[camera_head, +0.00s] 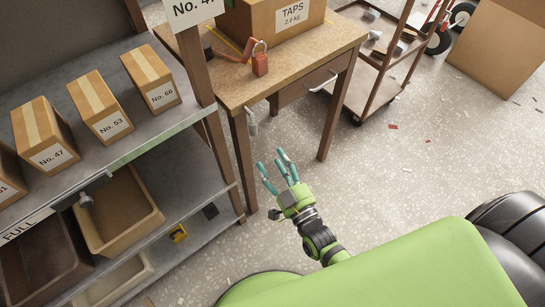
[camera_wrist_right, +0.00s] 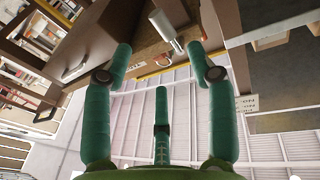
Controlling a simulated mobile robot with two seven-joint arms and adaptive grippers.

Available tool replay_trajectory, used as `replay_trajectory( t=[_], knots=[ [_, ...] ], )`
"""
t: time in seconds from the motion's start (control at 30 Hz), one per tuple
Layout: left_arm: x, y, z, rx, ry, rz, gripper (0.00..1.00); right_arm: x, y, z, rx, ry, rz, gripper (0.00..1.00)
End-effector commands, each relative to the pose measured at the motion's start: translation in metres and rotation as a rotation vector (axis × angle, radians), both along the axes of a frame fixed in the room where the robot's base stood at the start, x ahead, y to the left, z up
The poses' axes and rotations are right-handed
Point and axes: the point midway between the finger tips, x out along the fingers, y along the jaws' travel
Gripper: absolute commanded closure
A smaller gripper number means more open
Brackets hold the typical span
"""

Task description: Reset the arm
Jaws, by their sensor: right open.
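My right gripper (camera_head: 277,173) is in the middle of the head view, with a green body and teal fingers. It is open and empty, held in front of the wooden table (camera_head: 225,78) and below the level of its top. In the right wrist view its spread fingers (camera_wrist_right: 162,75) also have nothing between them. The table's underside and a grey metal part (camera_wrist_right: 165,27) show beyond the fingertips there. My left gripper is in neither view.
A shelf (camera_head: 140,130) with several labelled boxes and bins stands at the left. The table bears a TAPS box (camera_head: 275,22) and a red padlock (camera_head: 260,62). A cart (camera_head: 375,75) stands behind it. Speckled floor (camera_head: 400,180) to the right is mostly clear.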

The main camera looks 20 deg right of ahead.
Motion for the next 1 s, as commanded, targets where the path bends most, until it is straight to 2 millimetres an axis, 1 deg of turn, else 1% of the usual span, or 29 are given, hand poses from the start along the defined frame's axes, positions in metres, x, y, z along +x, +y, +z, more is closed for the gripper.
replay_trajectory(
  t=[0.43,0.47,0.53,0.57,0.67,0.7,0.77,0.8,0.87,0.9,0.97,1.0],
  knots=[
    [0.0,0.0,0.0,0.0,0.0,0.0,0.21,0.0,0.0,-0.001,-0.002,0.004,0.001,0.43],
    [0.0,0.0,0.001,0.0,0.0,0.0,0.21,0.0,0.0,-0.004,-0.003,0.012,0.001,0.43],
    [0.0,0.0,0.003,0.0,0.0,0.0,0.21,-0.002,0.0,-0.017,-0.013,0.056,0.007,0.43],
    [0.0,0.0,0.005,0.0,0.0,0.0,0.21,-0.004,0.001,-0.026,-0.021,0.085,0.01,0.43],
    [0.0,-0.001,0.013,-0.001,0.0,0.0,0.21,-0.017,0.0,-0.076,-0.057,0.246,0.026,0.43],
    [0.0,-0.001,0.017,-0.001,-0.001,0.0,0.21,-0.026,-0.002,-0.102,-0.074,0.331,0.034,0.43],
    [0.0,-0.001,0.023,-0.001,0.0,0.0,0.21,-0.046,-0.006,-0.142,-0.104,0.47,0.044,0.43],
    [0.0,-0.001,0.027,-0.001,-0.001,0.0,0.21,-0.063,-0.009,-0.168,-0.123,0.564,0.05,0.43],
    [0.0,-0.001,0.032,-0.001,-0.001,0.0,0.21,-0.091,-0.016,-0.204,-0.15,0.703,0.057,0.43],
    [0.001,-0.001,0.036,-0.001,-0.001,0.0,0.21,-0.113,-0.021,-0.226,-0.169,0.797,0.061,0.43],
    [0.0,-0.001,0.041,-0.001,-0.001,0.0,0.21,-0.147,-0.03,-0.255,-0.195,0.934,0.063,0.43],
    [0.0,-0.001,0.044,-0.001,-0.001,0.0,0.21,-0.172,-0.036,-0.272,-0.213,1.024,0.064,0.43]
  ],
)
